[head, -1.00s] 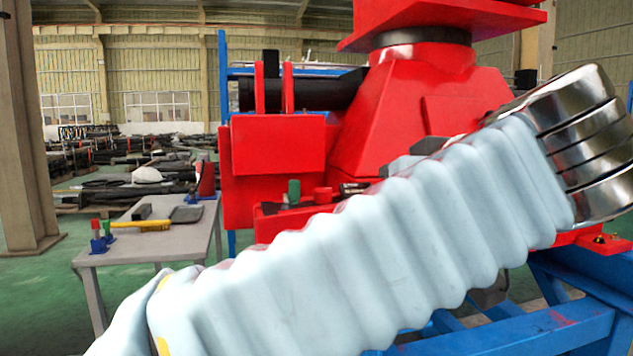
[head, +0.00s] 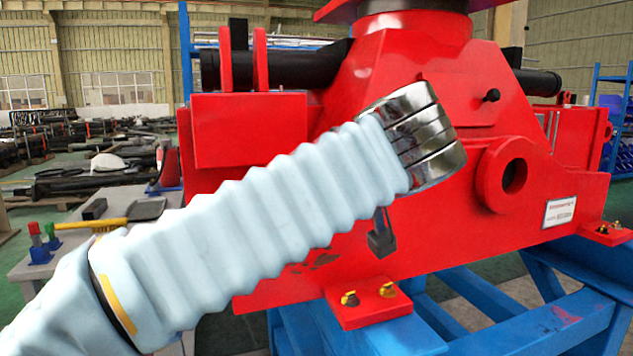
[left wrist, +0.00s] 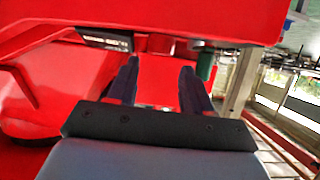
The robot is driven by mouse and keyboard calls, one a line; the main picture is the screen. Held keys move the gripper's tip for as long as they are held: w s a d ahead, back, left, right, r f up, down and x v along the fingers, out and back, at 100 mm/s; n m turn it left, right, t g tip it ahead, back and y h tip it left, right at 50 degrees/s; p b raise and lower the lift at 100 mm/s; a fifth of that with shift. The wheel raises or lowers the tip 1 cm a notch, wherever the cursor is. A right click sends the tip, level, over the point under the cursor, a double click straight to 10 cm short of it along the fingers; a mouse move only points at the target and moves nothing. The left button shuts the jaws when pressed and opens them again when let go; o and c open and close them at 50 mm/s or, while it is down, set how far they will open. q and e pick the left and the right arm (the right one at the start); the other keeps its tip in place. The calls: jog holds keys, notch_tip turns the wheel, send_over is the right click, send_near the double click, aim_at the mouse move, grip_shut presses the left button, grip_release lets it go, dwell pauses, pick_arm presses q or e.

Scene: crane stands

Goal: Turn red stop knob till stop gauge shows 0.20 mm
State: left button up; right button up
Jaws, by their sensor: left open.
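My left gripper (left wrist: 160,68) shows in the left wrist view with its two dark fingers apart, pointing into a recess of the red crane stand (left wrist: 165,25). Red surface fills the gap between the fingers; I cannot make out the red stop knob against it. A green knob (left wrist: 206,66) stands just right of the right finger. A dark strip with pale markings (left wrist: 105,41) lies upper left; I cannot tell whether it is the stop gauge, and no reading is legible. In the head view my left arm (head: 250,205) covers the knob area. My right gripper is out of view.
The stand rests on a blue frame (head: 590,325). A grey table (head: 60,262) at left carries a yellow-handled tool (head: 95,224) and small red and green items in blue bases (head: 40,256). The stand's overhanging red edge is close above the fingers in the wrist view.

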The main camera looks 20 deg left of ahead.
pick_arm(q)
jog(key=shift+x, duration=2.25)
jog(key=c, duration=0.8)
jog(key=shift+w+d+n+g+y+p, duration=0.1)
jog(key=shift+n+g+y+p, duration=0.1)
jog(key=shift+n+g+y, duration=0.25)
jog(key=shift+w+d+n+g+y+p, duration=0.1)
jog(key=shift+n+g+y+p, duration=0.15)
jog(key=shift+n+y, duration=0.3)
jog(key=shift+w+d+r+n+g+y+p, duration=0.1)
jog(key=shift+n+g+y+p, duration=0.2)
jog(key=shift+n+g+y, duration=0.2)
jog(key=shift+r+n+g+y+p, duration=0.1)
jog(key=shift+n+g+y+p, duration=0.2)
jog(key=shift+n+g+y, duration=0.15)
jog(key=shift+f+n+g, duration=0.2)
jog(key=shift+n+g, duration=0.15)
jog(key=shift+n, duration=0.1)
